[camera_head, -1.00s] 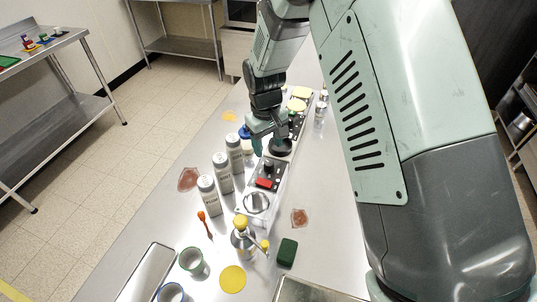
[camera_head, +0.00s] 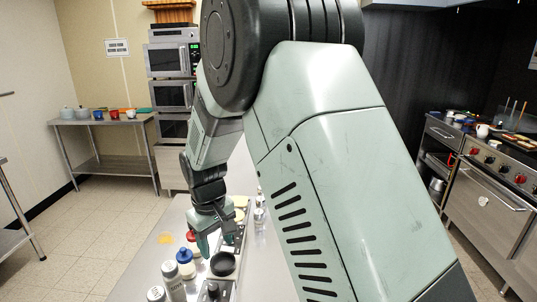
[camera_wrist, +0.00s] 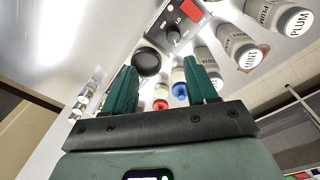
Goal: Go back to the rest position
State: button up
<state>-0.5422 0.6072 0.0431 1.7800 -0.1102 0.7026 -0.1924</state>
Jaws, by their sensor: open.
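My gripper (camera_head: 215,240) hangs over the steel counter (camera_head: 140,275), above and beside a row of small items. In the wrist view its two green fingers (camera_wrist: 165,90) are spread apart with nothing held between them. A round black piece (camera_head: 223,264) lies just below the gripper; it also shows in the wrist view (camera_wrist: 146,62), beyond the left finger. A blue-capped bottle (camera_head: 185,262) and a red-capped bottle (camera_head: 192,238) stand left of the gripper. My arm hides much of the counter's right side.
White labelled bottles (camera_head: 173,282) stand close by; one in the wrist view reads PLUM (camera_wrist: 294,22). A control box with a red switch (camera_wrist: 190,8) and a knob sits near the black piece. Microwaves (camera_head: 168,60) stand at the back, a stove (camera_head: 490,180) at right.

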jog(key=s+d+r+m+t, duration=0.1)
jog(key=s+d+r+m, duration=0.15)
jog(key=d+r, duration=0.6)
jog(key=s+d+r+m+t, duration=0.15)
jog(key=s+d+r, duration=0.25)
jog(key=d+r, duration=0.45)
jog(key=s+d+r+m+t, duration=0.1)
jog(key=s+d+r+m, duration=0.1)
jog(key=s, duration=0.6)
jog(key=s+d+r+m+t, duration=0.1)
jog(key=s+d+r+m, duration=0.2)
jog(key=s+d, duration=0.3)
jog(key=shift+s+d+r, duration=0.4)
jog(key=shift+s+r, duration=0.05)
jog(key=shift+s, duration=0.45)
